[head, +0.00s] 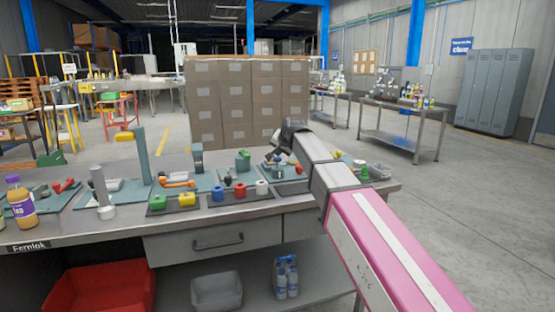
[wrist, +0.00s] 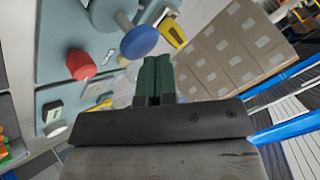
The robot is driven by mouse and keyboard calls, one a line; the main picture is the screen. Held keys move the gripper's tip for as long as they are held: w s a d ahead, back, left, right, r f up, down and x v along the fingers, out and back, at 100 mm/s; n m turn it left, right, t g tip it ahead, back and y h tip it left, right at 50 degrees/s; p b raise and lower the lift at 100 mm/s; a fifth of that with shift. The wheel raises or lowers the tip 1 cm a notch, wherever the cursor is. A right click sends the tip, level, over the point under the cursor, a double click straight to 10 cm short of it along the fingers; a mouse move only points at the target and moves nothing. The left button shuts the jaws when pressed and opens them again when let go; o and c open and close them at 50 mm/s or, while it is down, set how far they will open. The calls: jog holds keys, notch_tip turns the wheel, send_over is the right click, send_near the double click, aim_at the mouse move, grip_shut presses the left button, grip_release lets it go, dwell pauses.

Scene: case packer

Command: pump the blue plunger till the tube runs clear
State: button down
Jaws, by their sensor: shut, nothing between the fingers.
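In the wrist view, the blue plunger (wrist: 139,41) shows as a round blue knob on a pale stem, over a grey-blue board. My gripper (wrist: 153,64) has its two dark green fingers together with nothing between them. Its fingertips appear just below the blue knob in that picture; I cannot tell whether they touch it. In the head view, my gripper (head: 277,152) is low over the right part of the workbench, and the plunger cannot be clearly picked out there. I cannot make out the tube or what is in it.
A red knob (wrist: 81,65) and a yellow part (wrist: 172,32) are near the plunger. The workbench (head: 120,226) carries several fixtures, including a tall teal post (head: 141,155), and a juice bottle (head: 21,203) at left. Stacked cartons (head: 246,100) stand behind.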

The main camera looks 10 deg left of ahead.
aim_at(279, 158)
jog(key=shift+f, duration=1.05)
dwell(0.9)
jog(key=shift+r, duration=1.65)
jog(key=shift+r, duration=2.5)
